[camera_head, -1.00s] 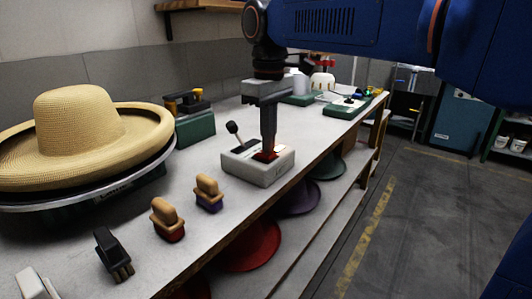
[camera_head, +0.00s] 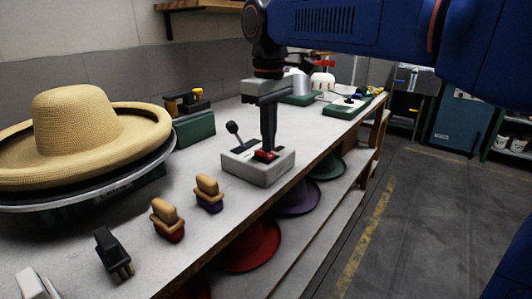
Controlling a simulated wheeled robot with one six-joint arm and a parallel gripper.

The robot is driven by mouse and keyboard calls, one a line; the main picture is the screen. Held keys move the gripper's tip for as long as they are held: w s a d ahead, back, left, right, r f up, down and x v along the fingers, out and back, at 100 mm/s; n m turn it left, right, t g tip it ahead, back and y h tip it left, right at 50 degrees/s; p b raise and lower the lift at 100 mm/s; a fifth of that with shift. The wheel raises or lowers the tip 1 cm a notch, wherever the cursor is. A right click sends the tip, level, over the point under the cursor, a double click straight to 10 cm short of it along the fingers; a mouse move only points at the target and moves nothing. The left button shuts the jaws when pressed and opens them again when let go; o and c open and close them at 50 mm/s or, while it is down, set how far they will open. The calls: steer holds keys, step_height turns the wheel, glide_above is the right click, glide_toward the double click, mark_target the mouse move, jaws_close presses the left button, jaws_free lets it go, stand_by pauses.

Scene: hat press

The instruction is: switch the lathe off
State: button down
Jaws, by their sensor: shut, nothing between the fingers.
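A straw hat (camera_head: 78,125) sits on the dark round plate of the lathe (camera_head: 95,196) at the left of the bench. A grey control box (camera_head: 258,172) stands in the middle of the bench. It has a black knobbed lever (camera_head: 233,130) at its left and a red rocker switch (camera_head: 266,156) at its right. My gripper (camera_head: 268,150) is shut and empty, pointing straight down. Its tips are right at the red switch and partly hide it; I cannot tell whether they touch it.
Two wooden-handled brushes (camera_head: 208,193) (camera_head: 166,220) and a black brush (camera_head: 113,254) line the bench's front edge. A green block (camera_head: 194,127) stands behind. Coloured hats lie on the shelf below. The floor at right is clear.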

mark_target(269, 155)
steer(key=shift+r, duration=3)
steer(key=s+d+f+m+t, duration=0.1)
steer(key=s+d+f+m, duration=0.1)
steer(key=s+d+f, duration=0.4)
steer(key=s+d+f+m+t, duration=0.1)
steer(key=s+d+f+m, duration=0.3)
steer(key=d, duration=0.5)
steer(key=s+d+f+m+t, duration=0.1)
steer(key=s+d+f, duration=0.3)
steer(key=d+f, duration=0.3)
steer(key=s+d+f+m+t, duration=0.1)
steer(key=s+d+f+m, duration=0.2)
steer(key=f, duration=0.7)
steer(key=s+d, duration=0.2)
steer(key=s, duration=0.1)
steer(key=shift+s+t, duration=0.35)
steer(key=shift+t, duration=0.05)
